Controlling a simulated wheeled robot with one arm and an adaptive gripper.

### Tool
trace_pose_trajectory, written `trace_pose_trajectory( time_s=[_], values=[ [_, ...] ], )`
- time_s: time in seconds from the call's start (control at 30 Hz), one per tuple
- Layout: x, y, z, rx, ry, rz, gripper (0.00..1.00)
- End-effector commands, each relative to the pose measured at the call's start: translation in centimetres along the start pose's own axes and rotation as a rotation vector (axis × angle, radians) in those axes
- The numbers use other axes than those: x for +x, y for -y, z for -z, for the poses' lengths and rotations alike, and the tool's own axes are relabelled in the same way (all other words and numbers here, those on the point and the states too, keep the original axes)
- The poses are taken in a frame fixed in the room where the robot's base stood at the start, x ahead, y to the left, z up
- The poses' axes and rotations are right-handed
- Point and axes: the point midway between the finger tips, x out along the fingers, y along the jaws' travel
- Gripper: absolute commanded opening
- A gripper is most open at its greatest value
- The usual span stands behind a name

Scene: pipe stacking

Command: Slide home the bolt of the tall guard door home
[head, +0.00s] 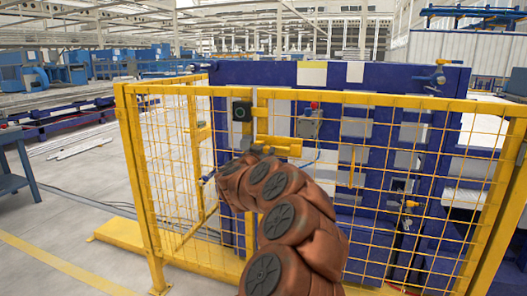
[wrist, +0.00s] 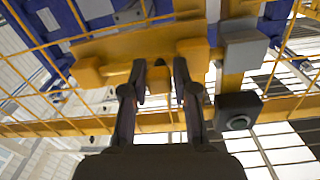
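The tall guard door (head: 330,98) is a yellow frame with wire mesh, standing upright in front of me. Its yellow bolt (head: 283,143) lies horizontally near the upper middle of the mesh, and it also shows in the wrist view (wrist: 115,47) with yellow blocks along it. A small knob (wrist: 158,77) sticks out from the bolt toward me. My gripper (head: 262,151) is at the bolt. In the wrist view my gripper (wrist: 159,80) has its two dark fingers apart, one on each side of the knob, with visible gaps. My arm hides the lower middle of the door.
A dark box with a round face (head: 242,111) sits on the frame just above left of the bolt. Blue machinery (head: 385,80) stands close behind the mesh. The floor (head: 80,220) at the left is mostly clear. A blue table (head: 15,165) stands at the far left.

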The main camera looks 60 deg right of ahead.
Motion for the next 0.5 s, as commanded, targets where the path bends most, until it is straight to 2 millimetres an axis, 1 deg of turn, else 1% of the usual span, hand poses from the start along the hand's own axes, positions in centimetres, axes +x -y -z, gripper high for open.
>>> trace_pose_trajectory(
  time_s=[0.03, 0.23, 0.5],
  values=[
    [-0.14, 0.48, -0.01, -0.004, -0.001, 0.011, 0.33],
    [-0.12, 0.38, -0.02, -0.003, 0.0, 0.008, 0.54],
    [-0.07, 0.19, 0.01, -0.002, -0.001, 0.004, 0.54]
  ],
)
